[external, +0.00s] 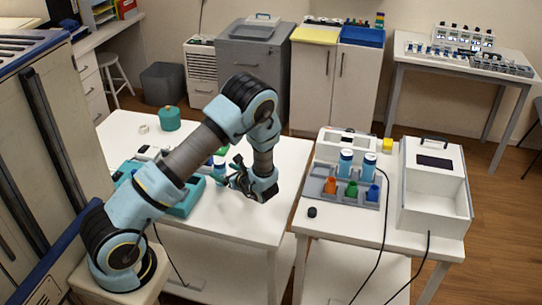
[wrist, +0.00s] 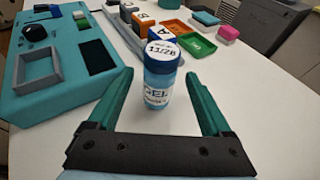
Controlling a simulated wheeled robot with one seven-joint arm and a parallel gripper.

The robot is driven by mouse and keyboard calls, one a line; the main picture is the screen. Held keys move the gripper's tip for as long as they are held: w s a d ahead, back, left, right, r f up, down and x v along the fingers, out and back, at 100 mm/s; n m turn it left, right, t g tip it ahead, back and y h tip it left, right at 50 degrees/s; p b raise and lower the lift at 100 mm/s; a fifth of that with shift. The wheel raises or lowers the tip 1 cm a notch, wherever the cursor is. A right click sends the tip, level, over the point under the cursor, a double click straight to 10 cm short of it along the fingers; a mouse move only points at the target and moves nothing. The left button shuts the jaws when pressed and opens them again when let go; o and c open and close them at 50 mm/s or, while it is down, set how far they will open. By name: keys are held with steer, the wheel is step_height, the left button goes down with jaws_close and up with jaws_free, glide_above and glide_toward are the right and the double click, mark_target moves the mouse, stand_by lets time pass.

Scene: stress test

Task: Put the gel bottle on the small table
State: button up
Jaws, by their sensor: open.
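I cannot tell which table is the small one; another white table (external: 308,222) stands at the right.
A teal device (wrist: 60,72) lies left of the bottle; lettered blocks and an orange tray (wrist: 172,28) lie beyond. The right table holds a grey rack (external: 368,200) with cups, two blue-white bottles, a white box (external: 408,215) and a small black item (external: 312,212).

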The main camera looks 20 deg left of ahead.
steer(key=b+v, duration=0.1)
steer(key=v, duration=0.4)
steer(key=shift+d, duration=0.15)
steer(key=shift+s+r, duration=0.15)
steer(key=shift+s, duration=0.1)
steer(key=s+a+r+n+g+h, duration=0.2)
steer(key=s+a+n+g, duration=0.15)
steer(key=s+n, duration=0.3)
steer(key=s+a+r+n+g+h, duration=0.2)
steer(key=s+a+n+g+h, duration=0.1)
steer(key=s+n+g, duration=0.3)
steer(key=s+d+r+n+t+h, duration=0.2)
steer(key=s+r+n+h, duration=0.3)
steer(key=n, duration=0.5)
steer(key=shift+s+d+r+t+h, duration=0.2)
steer(key=shift+s+d+t+h, duration=0.2)
steer(key=shift+h, duration=0.3)
steer(key=shift+r+n, duration=0.25)
steer(key=shift+n, duration=0.5)
steer(key=shift+c, duration=1.2)
